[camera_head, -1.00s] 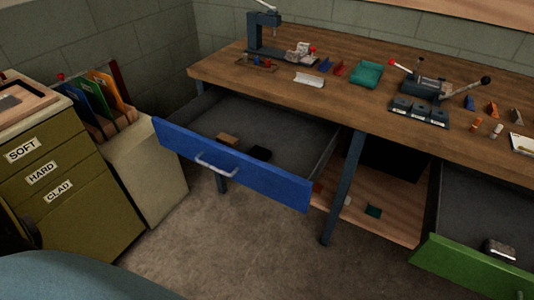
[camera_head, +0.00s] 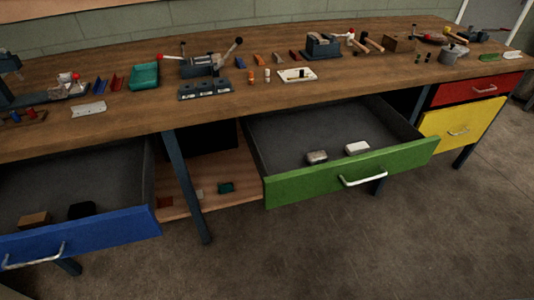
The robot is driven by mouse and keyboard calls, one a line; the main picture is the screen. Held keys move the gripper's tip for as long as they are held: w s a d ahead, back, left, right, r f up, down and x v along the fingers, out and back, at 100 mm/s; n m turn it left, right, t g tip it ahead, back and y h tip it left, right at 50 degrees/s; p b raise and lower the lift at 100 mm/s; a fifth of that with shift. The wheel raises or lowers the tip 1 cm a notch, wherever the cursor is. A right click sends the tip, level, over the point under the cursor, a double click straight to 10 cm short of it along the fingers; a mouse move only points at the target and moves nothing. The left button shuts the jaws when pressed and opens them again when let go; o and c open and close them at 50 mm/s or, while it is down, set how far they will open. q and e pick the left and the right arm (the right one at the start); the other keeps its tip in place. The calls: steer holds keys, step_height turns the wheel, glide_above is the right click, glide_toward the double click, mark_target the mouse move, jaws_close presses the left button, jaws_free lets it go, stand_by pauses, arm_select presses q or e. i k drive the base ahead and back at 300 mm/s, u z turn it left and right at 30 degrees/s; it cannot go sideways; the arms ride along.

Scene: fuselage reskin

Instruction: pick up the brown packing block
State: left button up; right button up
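A small brown block (camera_head: 34,220) lies inside the open blue drawer (camera_head: 100,236) at the lower left of the head view. A black block (camera_head: 81,210) lies just to its right in the same drawer. The blue drawer is cut off by the left picture edge. Neither of my grippers shows in the head view.
An open green drawer (camera_head: 350,172) holds a grey block (camera_head: 317,157) and a white block (camera_head: 357,148). The long wooden bench (camera_head: 300,95) carries several tools. A lower shelf (camera_head: 222,170) holds small pieces. The floor (camera_head: 300,250) in front is clear.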

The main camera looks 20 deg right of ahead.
mark_target(39, 219)
steer(key=u, duration=1.35)
